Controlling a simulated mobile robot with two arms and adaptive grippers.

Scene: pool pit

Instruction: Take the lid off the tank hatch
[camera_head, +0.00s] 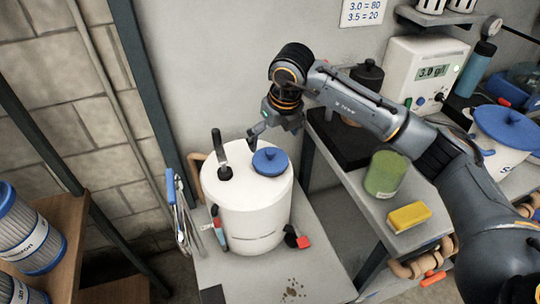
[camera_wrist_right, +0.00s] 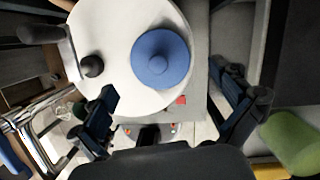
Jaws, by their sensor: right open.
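The white tank (camera_head: 247,215) stands upright on a grey bench. A round blue lid with a small knob (camera_head: 270,160) sits on the right part of its top, covering the hatch. The lid also shows in the right wrist view (camera_wrist_right: 160,58). My right gripper (camera_head: 266,132) is just behind and above the lid, open and empty. In the right wrist view its two fingers (camera_wrist_right: 170,100) are spread wide, with the lid ahead of them and apart from them. The hatch opening under the lid is hidden. My left gripper is not in view.
A black handle (camera_head: 218,148) rises from the tank top left of the lid. A valve with a red part (camera_head: 300,241) sticks out at the tank's lower right. A green container (camera_head: 385,174) and a yellow sponge (camera_head: 409,217) stand on the right counter. The bench front is mostly clear.

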